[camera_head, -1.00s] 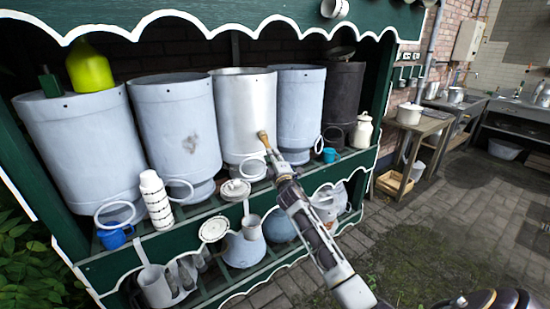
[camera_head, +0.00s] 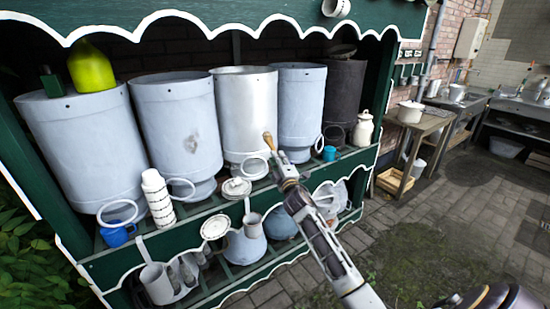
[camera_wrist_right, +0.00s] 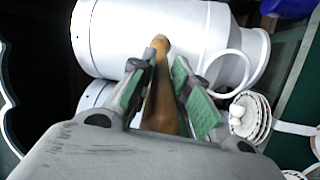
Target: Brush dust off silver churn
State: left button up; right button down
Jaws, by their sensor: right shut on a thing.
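The silver churn (camera_head: 243,105) stands upright on the upper shelf, in the middle of a row of churns. Its shiny wall also fills the top of the right wrist view (camera_wrist_right: 120,35). My right gripper (camera_head: 277,158) is in front of the churn's lower right side. It is shut on a wooden brush (camera_head: 268,141), whose handle (camera_wrist_right: 162,95) lies between the green finger pads in the wrist view. The brush tip overlaps the churn in the picture; I cannot tell if they touch. No clear dust shows on the churn. My left gripper is not in view.
Grey-blue churns (camera_head: 178,110) and a dark churn (camera_head: 343,95) flank the silver one. White lids (camera_head: 236,188), a cup stack (camera_head: 157,195) and a blue mug (camera_head: 117,234) crowd the shelf front. Open paving (camera_head: 440,220) lies to the right.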

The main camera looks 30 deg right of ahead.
jog(key=shift+s+d+r+p, duration=0.1)
jog(key=shift+s+p, duration=0.25)
jog(key=shift+s, duration=1.1)
jog(key=shift+s+d+p, duration=0.15)
jog(key=shift+s+p, duration=0.35)
jog(key=shift+s, duration=0.9)
